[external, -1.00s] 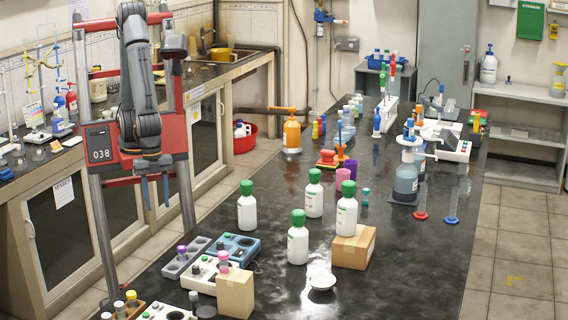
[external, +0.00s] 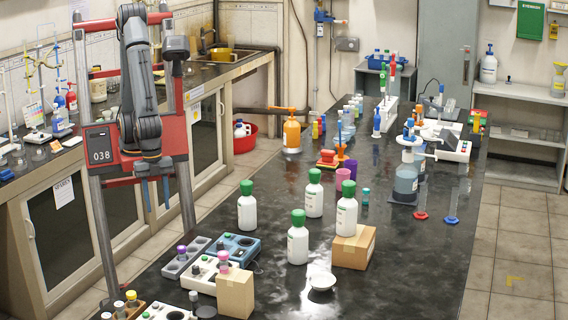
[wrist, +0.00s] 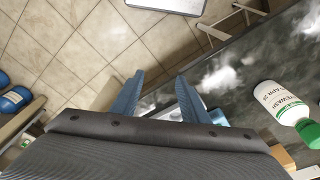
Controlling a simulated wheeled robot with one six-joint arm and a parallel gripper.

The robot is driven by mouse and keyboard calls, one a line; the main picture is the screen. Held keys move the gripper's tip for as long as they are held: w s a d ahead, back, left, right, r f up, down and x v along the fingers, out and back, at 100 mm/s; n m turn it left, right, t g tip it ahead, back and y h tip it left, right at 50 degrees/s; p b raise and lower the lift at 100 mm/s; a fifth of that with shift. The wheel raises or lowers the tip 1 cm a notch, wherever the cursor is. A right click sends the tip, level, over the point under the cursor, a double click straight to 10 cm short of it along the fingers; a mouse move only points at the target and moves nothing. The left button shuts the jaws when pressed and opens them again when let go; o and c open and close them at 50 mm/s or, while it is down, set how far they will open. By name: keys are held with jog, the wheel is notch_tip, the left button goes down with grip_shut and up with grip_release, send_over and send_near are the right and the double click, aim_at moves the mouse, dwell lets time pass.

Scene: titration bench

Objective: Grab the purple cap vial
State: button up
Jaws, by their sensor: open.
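A vial with a purple cap (external: 182,250) stands upright in a grey rack (external: 170,268) at the near left of the dark bench in the external view. Its lower part is hidden by the rack. My gripper (external: 155,190) hangs with its fingers down, above and to the left of the rack, beyond the bench's left edge. It is open and empty, well apart from the vial. In the wrist view my gripper (wrist: 160,82) shows two blue fingers spread apart with nothing between them. I cannot make out the purple cap there.
A blue device (external: 236,246) and a white device with a pink-capped vial (external: 223,258) stand beside the rack. A cardboard box (external: 235,293) is in front of them. White bottles with green caps (external: 247,208) stand to the right. The tiled floor (wrist: 75,55) lies beside the bench.

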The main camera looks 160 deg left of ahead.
jog(key=shift+o, duration=0.6)
jog(key=n+t+y+b, duration=0.2)
jog(key=n+y+b, duration=0.15)
jog(key=n, duration=0.35)
send_near(181, 247)
jog(key=shift+h, duration=0.35)
jog(key=shift+a+p+x, duration=0.15)
jog(key=shift+p+x, duration=0.15)
jog(key=shift+x, duration=1.8)
jog(key=shift+a+p+x, duration=0.2)
jog(key=shift+p+x, duration=0.1)
jog(key=shift+x, duration=1.75)
jog(key=shift+s+r, duration=0.1)
jog(key=c, duration=1.1)
